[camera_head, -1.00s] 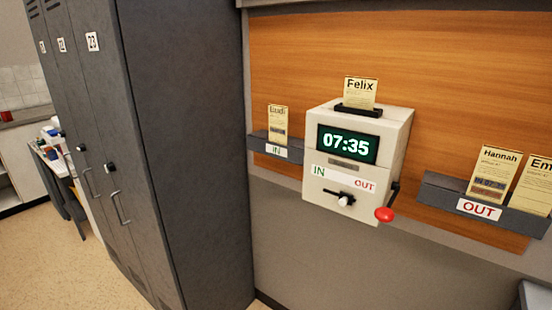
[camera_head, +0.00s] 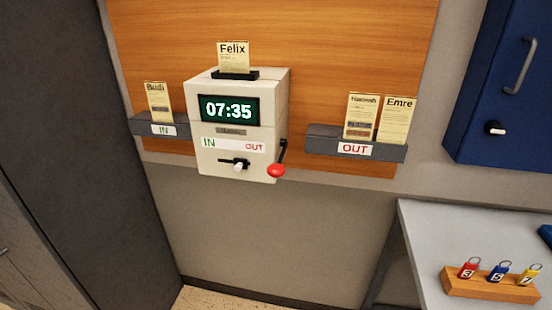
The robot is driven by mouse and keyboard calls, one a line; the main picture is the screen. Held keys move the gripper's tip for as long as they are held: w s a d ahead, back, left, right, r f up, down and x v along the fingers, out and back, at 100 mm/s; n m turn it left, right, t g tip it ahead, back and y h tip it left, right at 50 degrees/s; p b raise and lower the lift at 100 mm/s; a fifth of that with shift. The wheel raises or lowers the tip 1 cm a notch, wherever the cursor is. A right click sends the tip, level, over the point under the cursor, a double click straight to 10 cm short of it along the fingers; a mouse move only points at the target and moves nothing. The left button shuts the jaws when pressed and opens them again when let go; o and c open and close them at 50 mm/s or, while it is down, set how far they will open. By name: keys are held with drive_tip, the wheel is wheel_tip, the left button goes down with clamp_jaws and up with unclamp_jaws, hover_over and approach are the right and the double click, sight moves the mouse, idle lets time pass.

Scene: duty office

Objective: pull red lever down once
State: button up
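The red lever (camera_head: 277,170) is a red ball knob on a dark arm at the right side of the white time clock (camera_head: 278,105). Its knob hangs low, near the clock's bottom edge. The clock's display (camera_head: 229,109) reads 07:35. A card marked Felix (camera_head: 233,55) stands in the slot on top. Below the IN and OUT label, a small white-tipped switch (camera_head: 237,166) sits on the clock's front. My gripper is not in view.
An IN rack (camera_head: 144,126) with a Budi card is left of the clock. An OUT rack (camera_head: 320,142) with Hannah and Emre cards is right. A desk (camera_head: 425,235) with a key-tag block (camera_head: 490,288) stands lower right, under a blue cabinet (camera_head: 500,130). A dark locker stands at left.

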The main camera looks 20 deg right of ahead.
drive_tip(key=shift+c, duration=0.4)
clamp_jaws()
idle(1.5)
